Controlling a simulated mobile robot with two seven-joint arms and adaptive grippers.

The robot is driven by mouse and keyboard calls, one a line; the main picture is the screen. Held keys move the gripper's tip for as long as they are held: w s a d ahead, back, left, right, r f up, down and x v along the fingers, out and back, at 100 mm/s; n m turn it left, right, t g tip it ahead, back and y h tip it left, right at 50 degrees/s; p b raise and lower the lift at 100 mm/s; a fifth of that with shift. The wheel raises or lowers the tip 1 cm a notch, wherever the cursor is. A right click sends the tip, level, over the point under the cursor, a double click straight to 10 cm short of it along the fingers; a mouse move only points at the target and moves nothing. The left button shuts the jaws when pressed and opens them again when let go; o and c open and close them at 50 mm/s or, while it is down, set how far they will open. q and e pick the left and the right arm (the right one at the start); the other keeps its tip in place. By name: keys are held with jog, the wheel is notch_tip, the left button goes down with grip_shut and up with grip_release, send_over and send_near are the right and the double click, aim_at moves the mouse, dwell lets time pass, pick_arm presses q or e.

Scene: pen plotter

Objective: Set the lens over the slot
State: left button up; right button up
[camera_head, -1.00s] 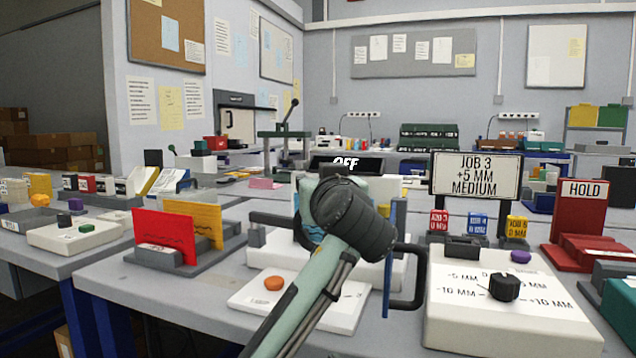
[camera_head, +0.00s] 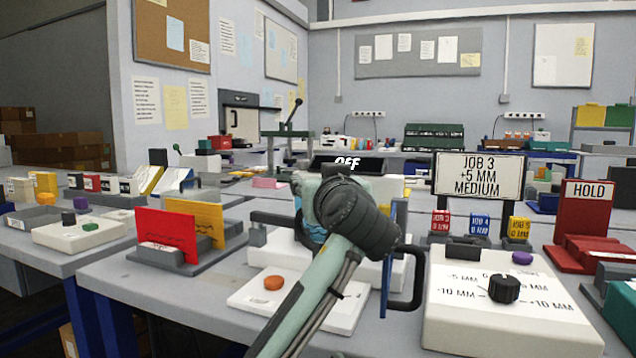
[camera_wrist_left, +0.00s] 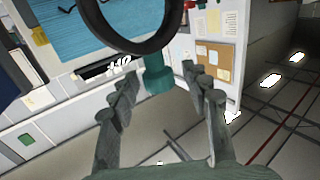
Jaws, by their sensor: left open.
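The lens shows in the left wrist view as a thick black ring (camera_wrist_left: 168,38), cut by the top edge, with a short teal stub (camera_wrist_left: 158,80) below it. My left gripper (camera_wrist_left: 157,80) is open, its two fingers on either side of the stub with gaps visible. In the head view my left wrist covers the gripper and the lens. Behind the ring lies a blue sheet (camera_wrist_left: 80,32) with dark lines. I cannot make out the slot. My right gripper is not in view.
A white dial panel (camera_head: 470,325) and JOB 3 sign (camera_head: 478,176) stand right of my arm. A white plate with an orange button (camera_head: 273,283) is close to its left. A red card (camera_head: 165,234) and yellow card (camera_head: 205,220) stand in a grey holder. A red HOLD stand (camera_head: 586,212) is far right.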

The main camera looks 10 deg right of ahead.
pick_arm(q)
jog(key=s, duration=1.2)
